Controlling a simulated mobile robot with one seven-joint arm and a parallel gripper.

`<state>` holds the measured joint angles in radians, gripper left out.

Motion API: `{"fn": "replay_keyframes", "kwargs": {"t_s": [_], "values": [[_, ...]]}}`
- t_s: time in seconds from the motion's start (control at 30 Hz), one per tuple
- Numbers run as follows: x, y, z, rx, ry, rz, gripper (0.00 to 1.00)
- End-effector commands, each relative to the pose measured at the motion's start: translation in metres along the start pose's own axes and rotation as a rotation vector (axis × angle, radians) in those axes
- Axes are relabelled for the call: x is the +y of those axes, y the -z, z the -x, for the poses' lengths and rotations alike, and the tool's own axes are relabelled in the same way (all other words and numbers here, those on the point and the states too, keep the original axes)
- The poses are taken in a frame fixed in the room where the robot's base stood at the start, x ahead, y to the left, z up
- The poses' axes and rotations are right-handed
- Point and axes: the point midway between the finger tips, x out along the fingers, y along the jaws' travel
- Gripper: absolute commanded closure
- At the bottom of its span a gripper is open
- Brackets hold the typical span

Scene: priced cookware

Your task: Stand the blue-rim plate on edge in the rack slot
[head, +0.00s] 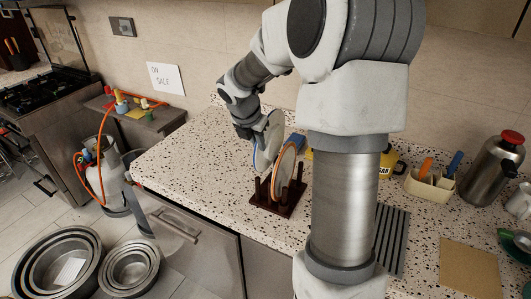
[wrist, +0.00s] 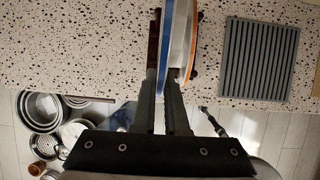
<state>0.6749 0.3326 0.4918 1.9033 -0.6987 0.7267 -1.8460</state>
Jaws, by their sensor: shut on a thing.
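The blue-rim plate (head: 269,137) is upright on edge, white with a blue edge. My gripper (head: 250,134) is shut on it near its upper left side in the head view. In the wrist view the plate (wrist: 167,42) is seen edge-on between the fingers of my gripper (wrist: 162,88). The dark brown wooden rack (head: 270,207) stands on the counter below, with upright pegs. The plate's lower part is at the rack's left rear, partly behind the other plate and pegs. I cannot tell whether its lower edge is inside a slot.
An orange-rim plate (head: 286,167) stands on edge in the rack, close beside the blue-rim plate. A grey ribbed mat (head: 391,238) lies to the right. A utensil holder (head: 430,187) and a steel flask (head: 492,170) stand farther right. The speckled counter (head: 190,165) is clear at left.

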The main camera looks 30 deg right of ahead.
Motion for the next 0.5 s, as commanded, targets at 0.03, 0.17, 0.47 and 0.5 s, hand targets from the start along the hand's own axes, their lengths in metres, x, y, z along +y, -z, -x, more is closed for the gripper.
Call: {"fn": "replay_keyframes", "kwargs": {"t_s": [0.03, 0.17, 0.47, 0.5], "values": [[0.001, 0.005, -0.01, -0.001, 0.007, 0.005, 1.0], [0.0, 0.008, -0.018, -0.002, 0.021, 0.013, 1.0], [0.0, 0.01, -0.021, -0.002, 0.029, 0.015, 1.0], [0.0, 0.01, -0.021, -0.002, 0.029, 0.015, 1.0]]}}
